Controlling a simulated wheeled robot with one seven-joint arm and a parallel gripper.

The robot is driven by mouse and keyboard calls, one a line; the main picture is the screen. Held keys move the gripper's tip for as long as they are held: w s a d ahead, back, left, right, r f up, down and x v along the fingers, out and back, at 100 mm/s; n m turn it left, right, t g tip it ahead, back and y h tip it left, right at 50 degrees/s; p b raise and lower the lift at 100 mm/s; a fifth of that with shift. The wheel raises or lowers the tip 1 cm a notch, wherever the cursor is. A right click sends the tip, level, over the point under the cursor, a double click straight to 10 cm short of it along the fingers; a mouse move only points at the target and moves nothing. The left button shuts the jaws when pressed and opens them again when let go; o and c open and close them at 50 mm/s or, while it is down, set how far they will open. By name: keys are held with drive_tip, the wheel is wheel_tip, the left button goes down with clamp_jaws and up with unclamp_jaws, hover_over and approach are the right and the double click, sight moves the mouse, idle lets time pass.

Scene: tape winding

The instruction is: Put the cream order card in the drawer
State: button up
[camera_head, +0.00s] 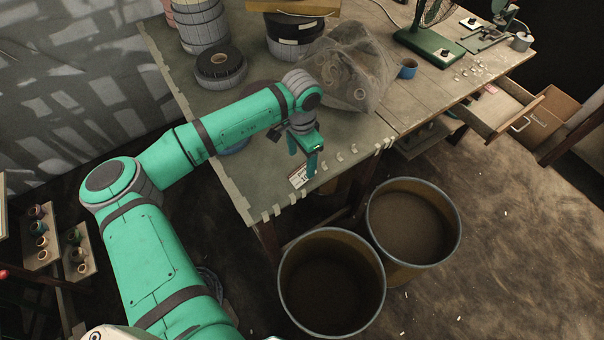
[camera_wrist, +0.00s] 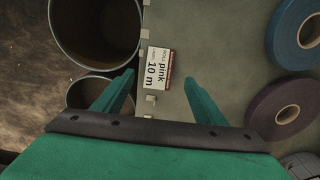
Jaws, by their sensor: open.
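The cream order card (camera_head: 297,179) lies flat near the table's front left edge. My gripper (camera_head: 311,168) points down just beside the card in the head view. In the wrist view my gripper (camera_wrist: 159,77) is open, with the card showing between its two fingertips; nothing is held. I cannot tell how high the fingertips are above it. The drawer (camera_head: 508,123) is pulled out at the table's right front, with a small pale and red item inside.
Two open drums (camera_head: 332,232) (camera_head: 455,215) stand on the floor before the table. Tape rolls (camera_head: 221,84) and a clear plastic bag (camera_head: 343,89) sit behind my gripper. Tape pieces line the front edge.

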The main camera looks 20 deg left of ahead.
sight(302, 174)
drive_tip(key=shift+d+f, duration=0.1)
drive_tip(key=shift+f, duration=3.25)
drive_tip(key=c, duration=1.2)
